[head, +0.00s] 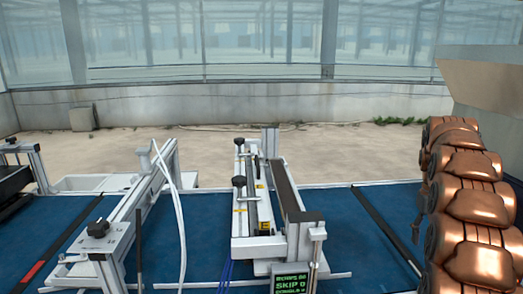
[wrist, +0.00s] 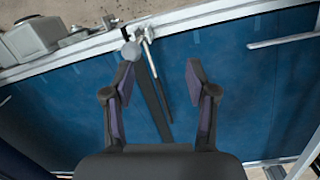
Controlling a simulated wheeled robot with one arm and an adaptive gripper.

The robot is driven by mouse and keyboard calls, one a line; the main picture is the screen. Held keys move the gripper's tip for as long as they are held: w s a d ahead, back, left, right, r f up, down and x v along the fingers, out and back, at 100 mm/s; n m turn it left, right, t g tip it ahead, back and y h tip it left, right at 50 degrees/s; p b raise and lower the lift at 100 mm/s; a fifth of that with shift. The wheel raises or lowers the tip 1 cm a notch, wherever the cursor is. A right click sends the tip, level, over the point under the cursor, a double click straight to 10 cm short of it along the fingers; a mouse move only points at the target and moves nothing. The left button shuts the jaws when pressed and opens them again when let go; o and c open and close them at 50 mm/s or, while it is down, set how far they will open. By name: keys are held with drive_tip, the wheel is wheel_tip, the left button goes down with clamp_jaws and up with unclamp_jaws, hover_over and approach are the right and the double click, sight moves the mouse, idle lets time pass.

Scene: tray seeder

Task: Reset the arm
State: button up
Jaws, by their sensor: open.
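My arm (head: 470,205) shows as a copper-coloured chain of links at the right edge of the head view. My gripper is outside the head view. In the wrist view my gripper (wrist: 161,78) is open, with its two dark fingers apart and nothing between them. Behind the fingers lies the blue bed (wrist: 230,75) of the seeder line. A dark strip (wrist: 150,95) crosses it, partly hidden by the left finger.
The tray seeder (head: 262,200) stands mid-view, with a small display (head: 290,283) reading "SKIP 0" at its front. A metal gantry (head: 125,215) with white hoses stands left. A low concrete wall (head: 250,108) runs behind.

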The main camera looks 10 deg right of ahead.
drive_tip(key=s+a+r+n, duration=0.1)
drive_tip(key=s+a+r, duration=0.1)
drive_tip(key=s+a, duration=0.65)
drive_tip(key=s+a+r+n, duration=0.1)
drive_tip(key=s+a, duration=0.2)
drive_tip(key=a, duration=1)
drive_tip(key=s+a+f, duration=0.2)
drive_tip(key=s+a, duration=0.1)
drive_tip(key=s, duration=0.4)
drive_tip(key=s+a+f+p, duration=0.1)
drive_tip(key=s+a+f, duration=0.1)
drive_tip(key=s+a, duration=0.2)
drive_tip(key=s+a+f+n, duration=0.1)
drive_tip(key=s+a, duration=0.3)
drive_tip(key=s, duration=0.6)
drive_tip(key=shift+s+f, duration=0.15)
drive_tip(key=shift+f, duration=0.55)
